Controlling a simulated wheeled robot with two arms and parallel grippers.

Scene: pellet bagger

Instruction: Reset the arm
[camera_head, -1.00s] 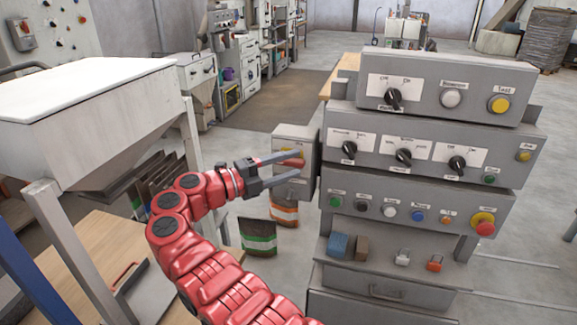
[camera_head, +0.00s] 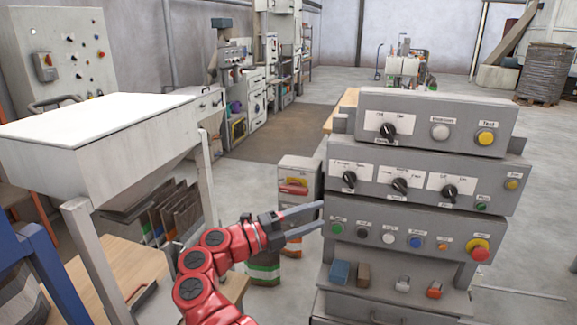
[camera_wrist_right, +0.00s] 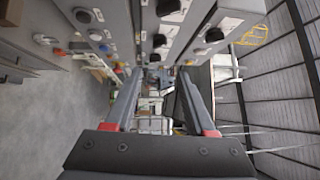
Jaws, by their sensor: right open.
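My right arm is red and comes in from the bottom of the head view. Its gripper (camera_head: 318,219) is open and empty, with two grey fingers pointing right towards the left side of the grey control panel (camera_head: 430,120). Whether the fingertips touch the panel cannot be told from the head view. In the right wrist view the open gripper (camera_wrist_right: 155,85) has nothing between its fingers, and panel knobs (camera_wrist_right: 165,8) show above. My left gripper is not in view.
A white-topped hopper (camera_head: 95,115) on legs stands at the left, above a wooden table (camera_head: 120,285). A small grey box with a red-and-yellow switch (camera_head: 293,187) stands behind the gripper. Bags (camera_head: 170,213) stand by the hopper. Grey floor is open at the right.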

